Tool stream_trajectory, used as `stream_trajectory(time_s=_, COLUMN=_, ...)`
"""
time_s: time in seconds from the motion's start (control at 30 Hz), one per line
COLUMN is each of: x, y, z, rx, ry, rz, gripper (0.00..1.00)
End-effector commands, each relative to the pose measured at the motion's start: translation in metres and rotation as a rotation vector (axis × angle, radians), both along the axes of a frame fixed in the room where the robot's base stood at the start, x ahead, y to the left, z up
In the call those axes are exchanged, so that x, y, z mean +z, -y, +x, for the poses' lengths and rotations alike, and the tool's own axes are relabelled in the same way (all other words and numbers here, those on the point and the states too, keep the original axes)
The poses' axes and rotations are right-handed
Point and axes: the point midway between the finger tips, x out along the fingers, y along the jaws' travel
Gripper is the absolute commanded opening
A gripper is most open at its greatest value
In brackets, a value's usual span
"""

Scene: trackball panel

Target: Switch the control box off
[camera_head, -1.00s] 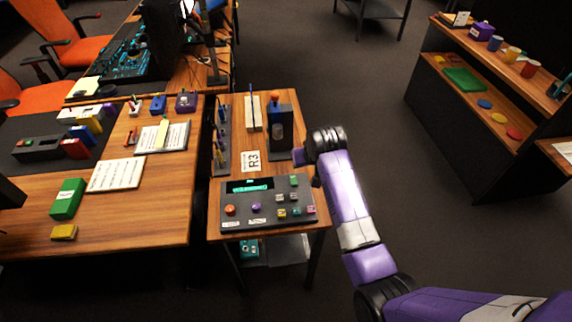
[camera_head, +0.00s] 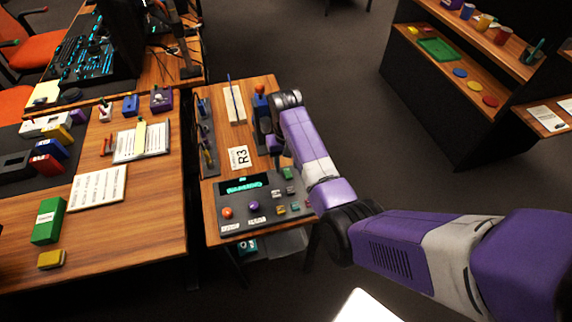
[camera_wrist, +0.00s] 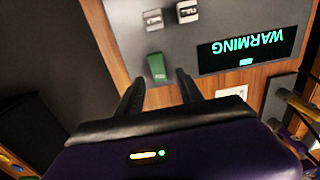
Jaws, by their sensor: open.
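The control box (camera_head: 263,219) is a grey panel on the small wooden table. Its dark display (camera_head: 244,185) has lit teal text, which reads WARMING upside down in the wrist view (camera_wrist: 247,50). The panel has an orange-red knob (camera_head: 227,213), a purple ball (camera_head: 254,206), a green button (camera_head: 288,173) and several small buttons. In the wrist view, my gripper (camera_wrist: 160,82) is open and empty. The green button (camera_wrist: 157,67) shows between its fingertips, and I cannot tell whether they touch the panel.
An R3 card (camera_head: 239,157) lies behind the panel. A dark stand (camera_head: 262,120) is further back, close to my arm. A desk (camera_head: 150,220) with a green box (camera_head: 48,220) stands left. A shelf (camera_head: 440,110) is at the right; open floor lies between.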

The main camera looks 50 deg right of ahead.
Motion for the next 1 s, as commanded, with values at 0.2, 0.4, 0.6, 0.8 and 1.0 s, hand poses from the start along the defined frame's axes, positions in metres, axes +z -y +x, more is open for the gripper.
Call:
stream_trajectory(time_s=0.2, x=-0.013, y=0.0, z=-0.0002, rx=0.0, ry=0.001, rz=-0.001, gripper=0.44)
stream_trajectory(time_s=0.4, x=-0.0135, y=0.0, z=-0.0002, rx=0.0, ry=0.001, rz=-0.001, gripper=0.44)
stream_trajectory(time_s=0.6, x=-0.0134, y=-0.0001, z=-0.0002, rx=0.0, ry=0.001, rz=-0.001, gripper=0.1)
stream_trajectory(time_s=0.8, x=-0.0131, y=-0.0002, z=-0.0003, rx=0.0, ry=0.002, rz=-0.001, gripper=0.0)
stream_trajectory(time_s=1.0, x=-0.0098, y=-0.0021, z=-0.0037, rx=0.0, ry=0.054, rz=-0.038, gripper=0.0)
